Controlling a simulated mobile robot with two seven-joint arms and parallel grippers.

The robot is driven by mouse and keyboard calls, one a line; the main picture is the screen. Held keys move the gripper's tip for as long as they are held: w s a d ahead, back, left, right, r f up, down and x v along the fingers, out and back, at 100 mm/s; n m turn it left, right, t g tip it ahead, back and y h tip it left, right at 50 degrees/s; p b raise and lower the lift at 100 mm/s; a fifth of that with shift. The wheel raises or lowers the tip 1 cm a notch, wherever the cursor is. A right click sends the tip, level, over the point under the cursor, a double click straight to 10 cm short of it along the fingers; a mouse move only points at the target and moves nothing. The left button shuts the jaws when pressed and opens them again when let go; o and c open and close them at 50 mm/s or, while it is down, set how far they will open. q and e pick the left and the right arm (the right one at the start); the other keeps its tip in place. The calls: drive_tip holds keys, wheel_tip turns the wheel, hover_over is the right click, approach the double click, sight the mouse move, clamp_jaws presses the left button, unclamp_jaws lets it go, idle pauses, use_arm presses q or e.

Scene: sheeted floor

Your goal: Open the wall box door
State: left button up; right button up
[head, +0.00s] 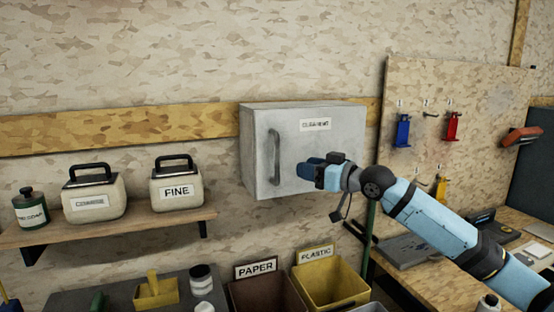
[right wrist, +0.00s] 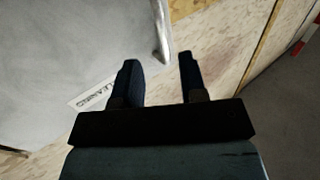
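The grey wall box (head: 340,135) hangs on the wall in the middle of the head view, its door (head: 258,165) shut. A dark upright bar handle (head: 276,157) is on the left part of its front, and a white label sits at the top. My right gripper (head: 305,170) is in front of the box, to the right of the handle. In the right wrist view, its two dark fingers (right wrist: 158,62) are spread apart with nothing between them. The handle (right wrist: 161,35) shows there beyond the fingertips, apart from them. My left gripper is not in view.
A shelf (head: 150,222) with labelled containers is on the left. Paper (head: 262,290) and plastic (head: 333,285) bins stand below the box. A tool board (head: 470,90) and a workbench (head: 420,270) are on the right. The space in front of the handle is clear.

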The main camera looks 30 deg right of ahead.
drive_tip(key=p, duration=0.2)
hover_over(277, 183)
drive_tip(key=shift+w+d, duration=0.2)
drive_tip(key=shift+w, duration=0.1)
clamp_jaws()
